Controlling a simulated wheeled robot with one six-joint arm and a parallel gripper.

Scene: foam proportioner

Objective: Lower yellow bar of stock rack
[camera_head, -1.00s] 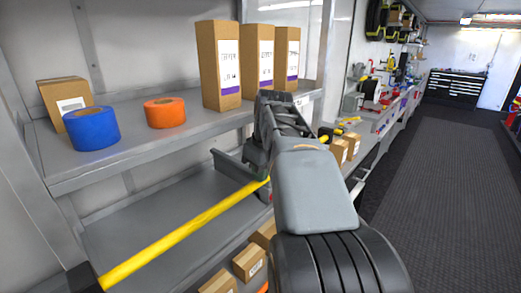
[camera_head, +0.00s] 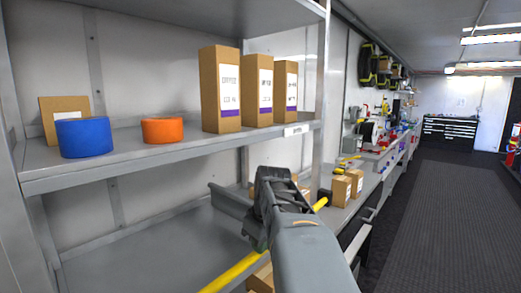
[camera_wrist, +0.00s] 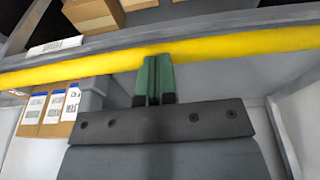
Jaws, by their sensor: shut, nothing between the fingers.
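The yellow bar (camera_head: 233,272) of the stock rack runs across the front of the rack, below the upper shelf. Its far end, with a black cap, shows at the right beyond my arm; my wrist hides its middle. In the wrist view the bar (camera_wrist: 240,44) crosses the whole picture. My gripper (camera_wrist: 155,62) is shut, with its two green fingers side by side and nothing between them. The fingertips overlap the lower edge of the bar in that view; whether they touch it I cannot tell. In the head view the fingers are mostly hidden behind my wrist.
The upper shelf (camera_head: 110,170) holds a blue roll (camera_head: 84,138), an orange roll (camera_head: 163,130) and several cardboard boxes (camera_head: 221,90). A lower shelf (camera_head: 150,255) lies behind the bar. A workbench with small boxes (camera_head: 341,190) continues along the wall. The floor (camera_head: 425,220) at right is clear.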

